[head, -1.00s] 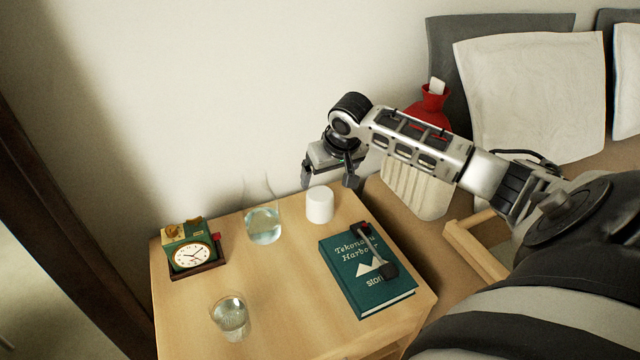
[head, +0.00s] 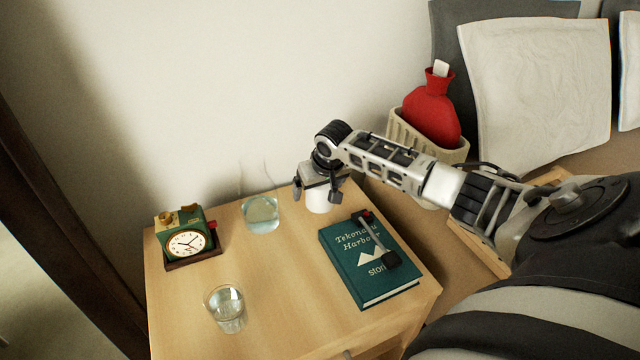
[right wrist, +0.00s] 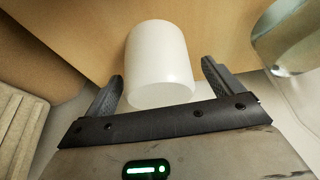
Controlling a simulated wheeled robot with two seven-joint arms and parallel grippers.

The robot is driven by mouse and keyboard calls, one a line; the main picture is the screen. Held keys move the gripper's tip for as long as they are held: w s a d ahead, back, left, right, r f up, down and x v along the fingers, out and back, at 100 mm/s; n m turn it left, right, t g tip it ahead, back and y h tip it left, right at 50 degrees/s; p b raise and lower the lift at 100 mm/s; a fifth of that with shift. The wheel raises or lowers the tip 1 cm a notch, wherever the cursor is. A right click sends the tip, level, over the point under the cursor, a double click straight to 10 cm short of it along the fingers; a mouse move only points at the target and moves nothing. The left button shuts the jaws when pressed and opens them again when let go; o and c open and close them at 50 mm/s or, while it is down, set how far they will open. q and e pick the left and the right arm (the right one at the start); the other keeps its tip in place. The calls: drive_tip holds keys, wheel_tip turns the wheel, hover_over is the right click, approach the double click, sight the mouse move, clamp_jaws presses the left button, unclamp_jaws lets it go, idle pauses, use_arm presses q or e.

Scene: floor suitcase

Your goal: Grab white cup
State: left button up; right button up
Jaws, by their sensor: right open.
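The white cup (head: 318,201) stands near the back of the wooden bedside table, partly hidden by my right gripper (head: 317,190) in the head view. The right gripper is open, with one finger on each side of the cup. In the right wrist view the cup (right wrist: 158,62) sits between the two fingers of the gripper (right wrist: 163,80), with gaps on both sides, so it is not clasped. My left gripper is not in view.
A glass carafe (head: 261,214) stands just left of the cup. A green book (head: 365,275) with a dark hammer-like object on it lies right of the front. A clock (head: 188,242) and a water glass (head: 227,309) are on the left. A basket holds a red hot-water bottle (head: 432,112).

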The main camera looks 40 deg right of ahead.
drive_tip(key=c, duration=1.1)
drive_tip(key=shift+r, duration=0.1)
